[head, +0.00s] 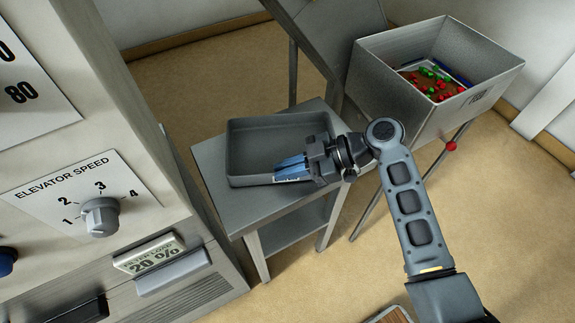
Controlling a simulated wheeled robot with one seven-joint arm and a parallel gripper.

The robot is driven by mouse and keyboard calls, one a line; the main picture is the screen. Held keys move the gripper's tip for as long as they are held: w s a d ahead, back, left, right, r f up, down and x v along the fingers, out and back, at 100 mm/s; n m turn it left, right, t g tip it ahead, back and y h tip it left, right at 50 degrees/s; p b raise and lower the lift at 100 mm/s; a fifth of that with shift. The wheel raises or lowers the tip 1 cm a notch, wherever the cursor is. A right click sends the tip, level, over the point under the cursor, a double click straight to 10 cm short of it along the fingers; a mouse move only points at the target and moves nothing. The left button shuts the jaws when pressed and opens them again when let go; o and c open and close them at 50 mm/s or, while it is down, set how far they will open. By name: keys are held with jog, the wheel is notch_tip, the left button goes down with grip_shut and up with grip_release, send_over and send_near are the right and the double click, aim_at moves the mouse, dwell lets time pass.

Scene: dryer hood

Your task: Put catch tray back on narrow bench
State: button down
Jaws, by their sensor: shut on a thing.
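The catch tray (250,124) is a grey, shallow, empty rectangular tray. It sits on, or just over, the top of the narrow bench (245,210), a small grey metal bench with a lower shelf. I cannot tell whether its underside fully touches the bench top. My gripper (291,170) reaches in from the right and is shut on the tray's near right wall, with its blue fingers at the rim. The gripper hides part of that wall and corner.
A grey machine panel with an elevator speed knob (100,216) stands close on the left. A metal bin (425,95) holding red and green pieces stands at the back right on thin legs. A sloped metal chute rises behind the bench. Tan floor lies open at right.

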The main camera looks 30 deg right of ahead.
jog(key=shift+f, duration=0.15)
jog(key=c, duration=1.2)
grip_release()
jog(key=b+v, duration=0.2)
jog(key=v, duration=1)
jog(key=shift+r, duration=0.25)
